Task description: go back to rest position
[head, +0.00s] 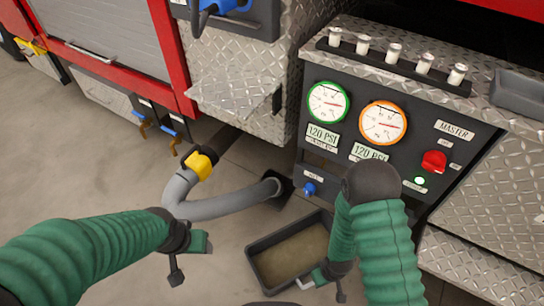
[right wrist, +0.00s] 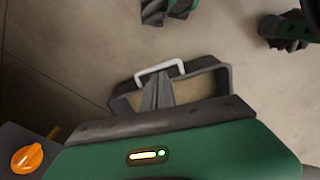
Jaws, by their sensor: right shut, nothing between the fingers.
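My left gripper (head: 190,243) is at the end of the green-sleeved arm from the left, above the floor and left of the drip tray. Its jaw state is unclear at this angle. My right gripper (head: 322,274) hangs low in front of the pump panel, over the near right end of the tray. In the right wrist view its dark fingers (right wrist: 157,88) are shut and empty, overlapping the tray (right wrist: 220,82) and close to its white handle (right wrist: 160,67). Whether they touch the tray is unclear.
The pump panel (head: 318,157) stands close at right, with two gauges, a red master switch (head: 433,162) and a blue knob (head: 309,189). A grey hose (head: 225,206) with a yellow coupling (head: 202,163) runs near my left gripper. The tray (head: 262,284) holds murky liquid. Floor at left is clear.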

